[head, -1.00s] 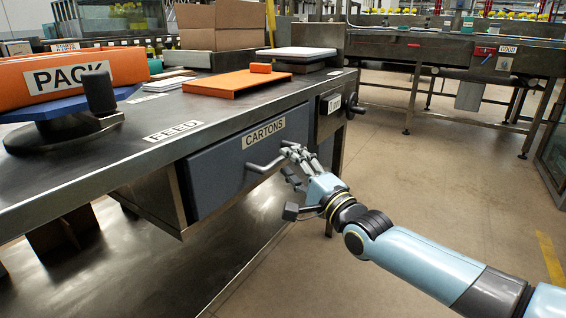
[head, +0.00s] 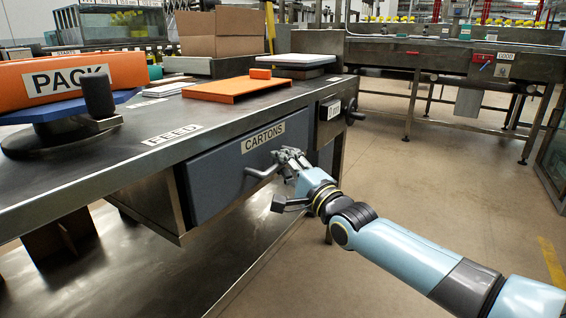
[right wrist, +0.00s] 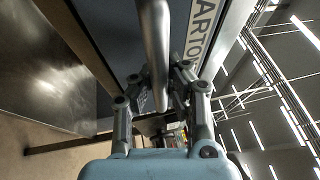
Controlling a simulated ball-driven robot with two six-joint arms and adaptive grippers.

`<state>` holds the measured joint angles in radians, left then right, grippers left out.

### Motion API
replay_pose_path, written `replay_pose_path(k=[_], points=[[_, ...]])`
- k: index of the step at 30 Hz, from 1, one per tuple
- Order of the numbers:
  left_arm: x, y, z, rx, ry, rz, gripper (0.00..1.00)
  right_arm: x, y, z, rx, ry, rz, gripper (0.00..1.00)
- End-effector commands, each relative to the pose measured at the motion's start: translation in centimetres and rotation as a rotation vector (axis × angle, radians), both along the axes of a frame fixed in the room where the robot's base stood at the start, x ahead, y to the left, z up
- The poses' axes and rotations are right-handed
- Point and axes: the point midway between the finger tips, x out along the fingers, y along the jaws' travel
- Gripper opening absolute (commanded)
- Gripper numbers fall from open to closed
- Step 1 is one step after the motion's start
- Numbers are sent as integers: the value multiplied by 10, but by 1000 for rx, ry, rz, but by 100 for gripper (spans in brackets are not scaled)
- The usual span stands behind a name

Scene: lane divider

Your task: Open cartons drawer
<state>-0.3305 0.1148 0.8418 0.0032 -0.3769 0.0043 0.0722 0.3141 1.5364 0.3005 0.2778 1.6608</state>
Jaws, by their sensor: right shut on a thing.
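The cartons drawer (head: 232,168) is a dark blue-grey front under the steel bench, with a CARTONS label (head: 263,136). My right gripper (head: 288,158) is shut on the right end of the handle. In the right wrist view the handle (right wrist: 154,45) runs down between the two fingers of the gripper (right wrist: 158,90), and part of the label shows beside it. My left gripper is in neither view.
A second small drawer with a crank (head: 354,112) sits to the right. The floor (head: 420,190) in front is open.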

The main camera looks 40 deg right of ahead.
Motion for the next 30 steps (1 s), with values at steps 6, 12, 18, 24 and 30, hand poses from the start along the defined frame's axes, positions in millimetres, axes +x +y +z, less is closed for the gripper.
replay_pose_path(k=[6, 12, 18, 24, 30], points=[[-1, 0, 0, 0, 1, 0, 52, -1, 0, -2, 1, 4, -1, 0], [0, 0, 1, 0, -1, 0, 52, -4, -1, -2, 2, 6, 0, 0], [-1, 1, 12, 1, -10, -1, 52, -29, -12, 0, 0, 8, 0, 0], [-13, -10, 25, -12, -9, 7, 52, -79, -32, 1, 0, 11, 0, 0], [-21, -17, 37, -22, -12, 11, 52, -132, -54, 0, 1, 12, 0, 0]])
